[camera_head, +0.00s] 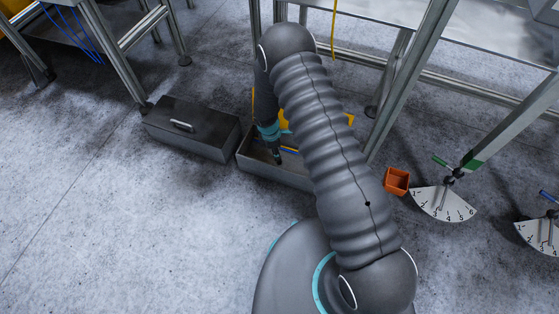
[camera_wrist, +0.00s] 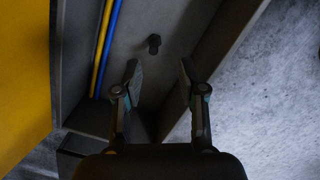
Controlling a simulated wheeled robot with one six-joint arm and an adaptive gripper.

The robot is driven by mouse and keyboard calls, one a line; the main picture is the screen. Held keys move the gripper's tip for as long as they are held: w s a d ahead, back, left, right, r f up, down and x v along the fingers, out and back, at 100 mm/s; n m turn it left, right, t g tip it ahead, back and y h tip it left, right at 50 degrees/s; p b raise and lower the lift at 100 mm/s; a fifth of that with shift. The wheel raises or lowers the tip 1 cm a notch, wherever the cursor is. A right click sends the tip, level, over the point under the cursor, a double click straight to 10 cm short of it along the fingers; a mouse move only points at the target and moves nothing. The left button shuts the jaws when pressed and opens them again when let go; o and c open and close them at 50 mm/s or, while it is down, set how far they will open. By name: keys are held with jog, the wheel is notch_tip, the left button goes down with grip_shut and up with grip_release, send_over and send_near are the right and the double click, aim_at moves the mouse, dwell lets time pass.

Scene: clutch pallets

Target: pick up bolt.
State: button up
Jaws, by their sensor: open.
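The bolt (camera_wrist: 154,44) is small and dark in the wrist view. It lies on the floor of a grey open box (camera_head: 262,170), just beyond my fingertips and roughly in line with the gap between them. My gripper (camera_wrist: 159,72) is open and empty, its two fingers spread apart. In the head view my gripper (camera_head: 277,158) points down into the box, and the bolt cannot be made out there. My arm hides the right part of the box.
A blue rod (camera_wrist: 110,40) and a yellow rod (camera_wrist: 101,45) lie along one side of the box. A closed dark toolbox (camera_head: 195,127) stands left of it. An orange bin (camera_head: 397,181) and table legs (camera_head: 410,85) stand to the right. The left floor is clear.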

aim_at(279, 162)
jog(key=shift+w+d+f, duration=0.15)
jog(key=shift+d+f, duration=0.05)
jog(key=shift+f, duration=1)
jog(key=shift+w+d+f, duration=0.15)
jog(key=shift+f, duration=1.05)
jog(key=shift+w+d+f, duration=0.15)
jog(key=shift+d+f, duration=0.05)
jog(key=shift+f, duration=1)
grip_shut()
